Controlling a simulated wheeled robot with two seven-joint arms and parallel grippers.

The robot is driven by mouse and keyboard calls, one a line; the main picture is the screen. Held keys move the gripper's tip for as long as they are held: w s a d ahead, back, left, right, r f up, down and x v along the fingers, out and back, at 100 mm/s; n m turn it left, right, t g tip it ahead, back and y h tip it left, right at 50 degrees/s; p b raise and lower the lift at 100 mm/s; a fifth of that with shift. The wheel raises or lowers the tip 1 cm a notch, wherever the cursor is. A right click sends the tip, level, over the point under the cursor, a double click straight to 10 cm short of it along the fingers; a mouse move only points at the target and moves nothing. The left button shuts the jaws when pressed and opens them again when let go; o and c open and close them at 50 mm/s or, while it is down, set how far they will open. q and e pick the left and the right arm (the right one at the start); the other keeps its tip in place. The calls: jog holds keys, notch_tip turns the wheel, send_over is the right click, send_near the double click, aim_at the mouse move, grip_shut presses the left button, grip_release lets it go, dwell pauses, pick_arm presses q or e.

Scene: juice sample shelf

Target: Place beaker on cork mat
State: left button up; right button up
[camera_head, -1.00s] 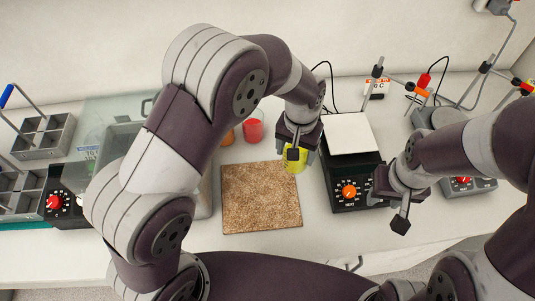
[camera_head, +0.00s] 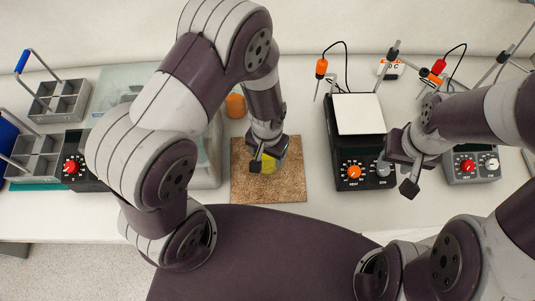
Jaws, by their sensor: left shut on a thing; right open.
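A yellow beaker (camera_head: 269,163) shows partly behind the fingers of my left gripper (camera_head: 262,163), which is shut on it. The gripper and beaker are over the upper middle of the brown cork mat (camera_head: 285,188). I cannot tell whether the beaker's base touches the mat. My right gripper (camera_head: 398,172) is open and empty, in front of the right side of the hotplate.
A hotplate with a white top (camera_head: 359,114) stands right of the mat, with an orange probe (camera_head: 321,68) behind it. An orange beaker (camera_head: 235,105) stands behind the mat. Grey racks (camera_head: 58,103) are at the left. A second knobbed device (camera_head: 473,168) is at the right.

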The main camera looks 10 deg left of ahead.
pick_arm(q)
notch_tip(320, 180, down, 2)
jog(key=shift+f, duration=0.1)
jog(key=shift+w+f, duration=0.1)
jog(key=shift+f, duration=0.15)
jog(key=o, duration=1.2)
jog(key=shift+o, duration=0.2)
jog(key=shift+r, duration=0.65)
notch_tip(320, 180, up, 11)
jog(key=b, duration=0.1)
jog(key=shift+b, duration=0.3)
